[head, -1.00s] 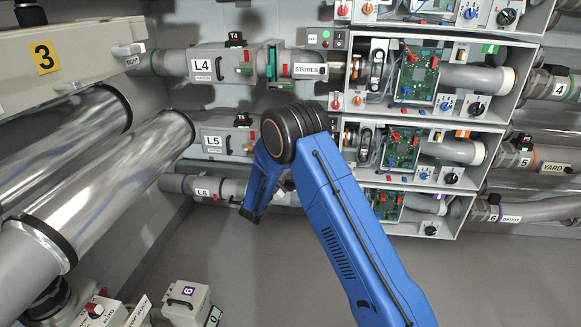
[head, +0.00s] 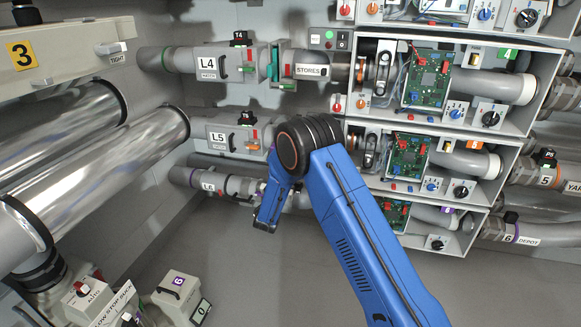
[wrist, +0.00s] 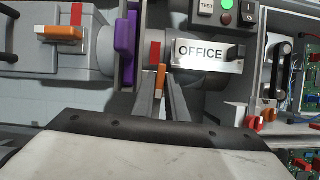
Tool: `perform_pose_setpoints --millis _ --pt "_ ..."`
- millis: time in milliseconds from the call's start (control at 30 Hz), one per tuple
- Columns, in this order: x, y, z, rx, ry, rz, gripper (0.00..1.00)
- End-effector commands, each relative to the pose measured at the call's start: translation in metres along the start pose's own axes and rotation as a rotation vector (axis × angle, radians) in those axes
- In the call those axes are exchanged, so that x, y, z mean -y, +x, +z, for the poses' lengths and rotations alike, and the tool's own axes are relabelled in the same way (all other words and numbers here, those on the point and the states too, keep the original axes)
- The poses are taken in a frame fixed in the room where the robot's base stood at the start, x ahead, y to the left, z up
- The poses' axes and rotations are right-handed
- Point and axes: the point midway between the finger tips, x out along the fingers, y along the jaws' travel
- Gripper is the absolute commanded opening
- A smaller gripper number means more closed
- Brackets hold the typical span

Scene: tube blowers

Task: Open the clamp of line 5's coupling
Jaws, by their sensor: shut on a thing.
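In the head view the grey box labelled L5 (head: 222,137) sits at mid-left, with red and orange handles on it. Line 5's coupling to its right is hidden behind my blue arm, and so are my gripper's fingers. In the wrist view my gripper (wrist: 163,84) is shut on a small orange lever (wrist: 160,76) below a red block (wrist: 155,51). The lever sits between a purple flange (wrist: 125,50) and a coupling with an OFFICE plate (wrist: 205,53). No line number shows in the wrist view.
Line 4 with its STORES plate (head: 311,71) runs above, and line 6 (head: 212,184) runs below. Open cases with green circuit boards (head: 427,81) stand to the right. A switch box with a green light (wrist: 226,18) is above the OFFICE plate. Floor below is clear.

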Motion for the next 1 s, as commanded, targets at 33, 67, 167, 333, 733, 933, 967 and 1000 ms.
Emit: perform_pose_setpoints --millis 33,67,167,333,733,933,967,1000 --pt "-0.0007 -0.0022 -0.0019 -0.004 -0.019 0.008 0.0" --pt "-0.001 -0.0023 -0.0019 -0.004 -0.027 0.012 0.0" --pt "-0.002 -0.0026 -0.0018 -0.004 -0.051 0.023 0.0" --pt "-0.0024 -0.0027 -0.0018 -0.004 -0.071 0.03 0.0" --pt "-0.0023 -0.0026 -0.0019 -0.004 -0.074 0.031 0.14" --pt "-0.0023 -0.0019 -0.0011 -0.003 -0.073 0.03 0.29" --pt "-0.0023 -0.0018 -0.001 -0.003 -0.073 0.03 0.29" --pt "-0.0023 -0.0017 -0.0008 -0.002 -0.072 0.03 0.29"
